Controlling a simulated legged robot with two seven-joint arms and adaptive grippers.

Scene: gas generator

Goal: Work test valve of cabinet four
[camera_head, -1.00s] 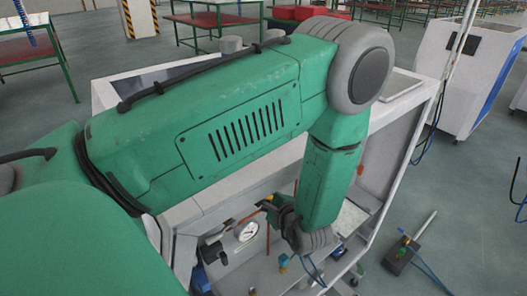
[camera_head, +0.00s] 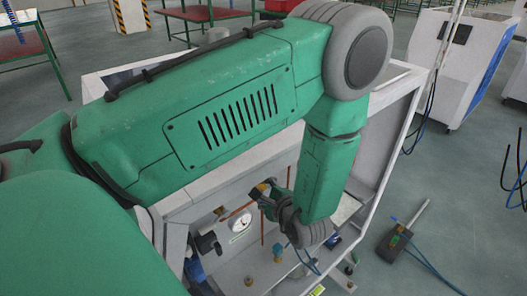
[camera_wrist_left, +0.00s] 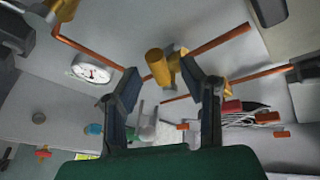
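My left gripper (camera_head: 261,192) reaches down into the open white cabinet (camera_head: 378,160); no cabinet number is readable. In the left wrist view its two fingers (camera_wrist_left: 158,68) stand apart. A brass valve fitting (camera_wrist_left: 157,64) on a copper pipe (camera_wrist_left: 220,39) shows between the fingertips. The right fingertip overlaps the fitting in the picture; I cannot tell whether they touch. In the head view the gripper and forearm hide most of this fitting. A round white gauge (camera_head: 240,221) sits left of the gripper, and it also shows in the left wrist view (camera_wrist_left: 92,69). My right gripper is out of view.
Another brass fitting (camera_wrist_left: 64,9) is at the wrist view's top left. Red-ended parts and thin wires (camera_wrist_left: 245,115) lie to the right. A dark device with a handle (camera_head: 395,243) is on the floor right of the cabinet. Another white cabinet (camera_head: 455,60) stands farther back.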

